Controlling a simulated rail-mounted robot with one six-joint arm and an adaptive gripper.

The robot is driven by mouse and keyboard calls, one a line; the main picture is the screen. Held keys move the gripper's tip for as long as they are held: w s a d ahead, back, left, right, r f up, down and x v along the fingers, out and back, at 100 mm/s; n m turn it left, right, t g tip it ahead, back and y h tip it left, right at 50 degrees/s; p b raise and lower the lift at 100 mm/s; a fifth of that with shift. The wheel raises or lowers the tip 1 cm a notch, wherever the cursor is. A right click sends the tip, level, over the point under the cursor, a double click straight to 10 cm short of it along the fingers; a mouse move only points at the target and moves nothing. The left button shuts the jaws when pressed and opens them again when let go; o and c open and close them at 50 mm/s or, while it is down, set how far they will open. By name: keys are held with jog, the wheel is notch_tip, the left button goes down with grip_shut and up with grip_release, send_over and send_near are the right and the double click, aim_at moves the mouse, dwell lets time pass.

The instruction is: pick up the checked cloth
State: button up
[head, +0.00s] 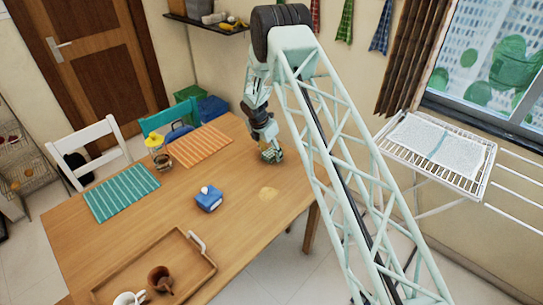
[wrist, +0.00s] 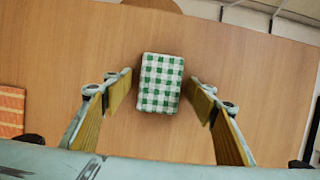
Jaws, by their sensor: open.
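The checked cloth (wrist: 161,84) is a small folded green-and-white rectangle lying flat on the wooden table (wrist: 230,45). In the wrist view it sits centrally between the two fingers of my gripper (wrist: 161,92), with bare table showing on both sides of it. The fingers are open, with yellowish inner pads, and neither touches the cloth in this view. In the head view my gripper (head: 270,153) is low over the table's far right part and mostly hides the cloth. How high the fingertips are above the table is hard to tell.
An orange striped mat (head: 203,146) lies left of my gripper. A drying rack (head: 475,178) stands right. Other cloths (head: 345,20) hang on the wall.

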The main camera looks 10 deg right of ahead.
aim_at(273, 154)
jog(key=shift+c, duration=0.6)
jog(key=c, duration=0.8)
jog(key=shift+r, duration=0.15)
jog(key=shift+c, duration=0.2)
jog(key=shift+r, duration=1.95)
jog(key=shift+s+a, duration=0.2)
jog(key=shift+s, duration=0.65)
jog(key=s+a, duration=0.1)
jog(key=s, duration=0.3)
jog(key=s+a+r+b, duration=0.1)
jog(key=s, duration=0.4)
jog(key=s+a, duration=0.1)
jog(key=s, duration=0.4)
jog(key=shift+a+r, duration=0.15)
jog(key=shift+a, duration=0.05)
